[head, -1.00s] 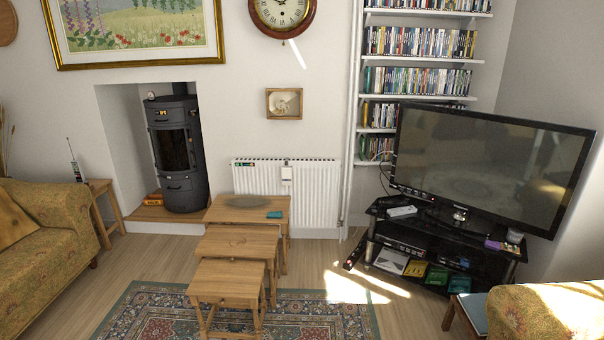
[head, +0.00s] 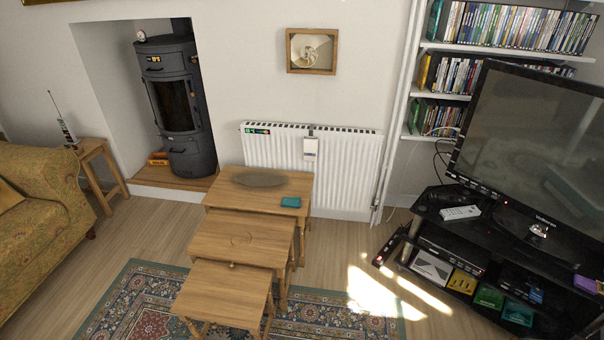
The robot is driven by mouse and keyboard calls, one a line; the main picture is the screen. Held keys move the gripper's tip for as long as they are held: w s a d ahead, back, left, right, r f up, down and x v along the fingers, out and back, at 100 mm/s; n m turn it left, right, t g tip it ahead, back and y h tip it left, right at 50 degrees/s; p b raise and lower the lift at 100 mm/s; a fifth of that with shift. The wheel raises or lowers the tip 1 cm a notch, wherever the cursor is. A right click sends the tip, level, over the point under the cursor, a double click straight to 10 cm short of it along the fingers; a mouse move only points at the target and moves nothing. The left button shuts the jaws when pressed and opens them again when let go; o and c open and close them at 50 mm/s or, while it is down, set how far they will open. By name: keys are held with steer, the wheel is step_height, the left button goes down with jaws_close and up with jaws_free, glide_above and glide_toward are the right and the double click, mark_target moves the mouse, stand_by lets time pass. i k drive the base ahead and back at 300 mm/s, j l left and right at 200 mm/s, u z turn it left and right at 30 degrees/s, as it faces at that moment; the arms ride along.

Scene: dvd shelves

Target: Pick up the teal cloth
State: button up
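A small teal cloth (head: 291,202) lies flat, folded into a rough rectangle, on the top of the largest nesting table (head: 222,196), near its right edge. A grey oval mat or dish (head: 258,179) lies on the same tabletop, to the left of and behind the cloth. Nothing covers the cloth. My gripper does not show in the head view.
Two lower nesting tables (head: 243,238) (head: 222,294) step out in front, over a patterned rug (head: 118,300). A white radiator (head: 345,178) stands behind. A black TV stand (head: 440,227) is at right, a sofa (head: 40,205) at left.

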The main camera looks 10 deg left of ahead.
mark_target(292, 202)
steer(key=i+l+u, duration=0.2)
steer(key=i, duration=0.25)
steer(key=i+u, duration=0.2)
steer(key=i, duration=0.25)
steer(key=i+l+u, duration=0.2)
steer(key=i, duration=0.2)
steer(key=i+l+u, duration=0.85)
steer(key=l, duration=0.15)
steer(key=i+l+u, duration=0.25)
steer(key=l+u, duration=0.2)
steer(key=l, duration=0.25)
steer(key=i+l+u, duration=0.25)
steer(key=l+u, duration=0.2)
steer(key=l, duration=0.3)
